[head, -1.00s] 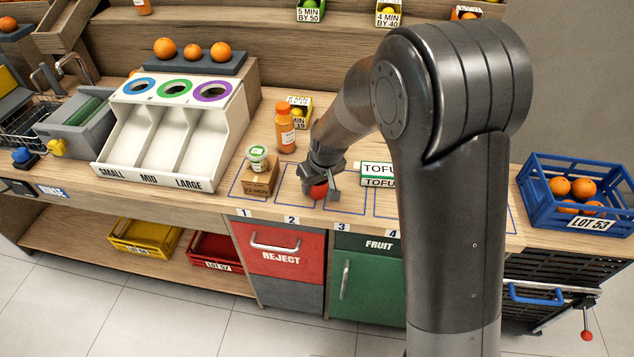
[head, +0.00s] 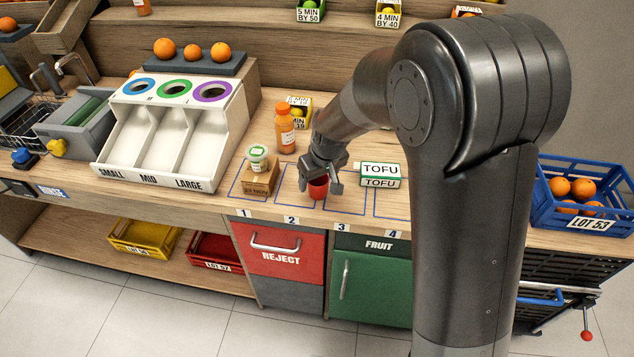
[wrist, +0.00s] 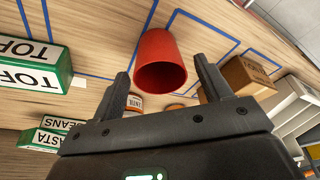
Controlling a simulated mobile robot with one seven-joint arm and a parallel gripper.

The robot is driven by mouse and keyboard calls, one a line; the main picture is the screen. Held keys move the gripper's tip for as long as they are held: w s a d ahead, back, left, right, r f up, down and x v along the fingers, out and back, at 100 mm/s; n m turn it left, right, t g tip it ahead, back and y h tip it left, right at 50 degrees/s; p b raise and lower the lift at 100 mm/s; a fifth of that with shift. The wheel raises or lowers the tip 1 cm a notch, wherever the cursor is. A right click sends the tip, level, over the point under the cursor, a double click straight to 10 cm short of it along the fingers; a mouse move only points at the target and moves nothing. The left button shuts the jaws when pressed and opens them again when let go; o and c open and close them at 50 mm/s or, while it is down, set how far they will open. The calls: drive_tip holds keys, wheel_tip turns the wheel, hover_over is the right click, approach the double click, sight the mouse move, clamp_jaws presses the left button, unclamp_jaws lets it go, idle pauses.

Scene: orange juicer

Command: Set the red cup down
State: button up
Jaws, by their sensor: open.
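The red cup (head: 318,189) stands on the counter at the front, by the line between the outlined squares 2 and 3. My gripper (head: 320,177) is just above and behind it in the head view, with its fingers apart. In the wrist view the red cup (wrist: 161,60) shows beyond the open fingertips, between their lines. Nothing is held between the fingers. The cup's upper part is partly hidden by my gripper in the head view.
A brown box (head: 260,178) with a green-lidded tub (head: 258,157) is left of the cup. A tofu box (head: 380,175) is to the right. An orange bottle (head: 285,128) stands behind. A blue crate (head: 585,205) of oranges is far right.

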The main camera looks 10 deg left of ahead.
drive_tip(key=v, duration=0.9)
drive_tip(key=s+d+r+m+t, duration=0.1)
drive_tip(key=s+d+r+m, duration=0.1)
drive_tip(key=s+d+r, duration=0.4)
drive_tip(key=s+d+r+m+t, duration=0.1)
drive_tip(key=s+d+r+m, duration=0.2)
drive_tip(key=d, duration=0.5)
drive_tip(key=s+d+r+m+t+h, duration=0.1)
drive_tip(key=s+d+r+m+h, duration=0.1)
drive_tip(key=s+d, duration=0.7)
drive_tip(key=s+m, duration=0.1)
drive_tip(key=s, duration=0.3)
drive_tip(key=shift+r, duration=0.25)
drive_tip(key=shift+d, duration=0.1)
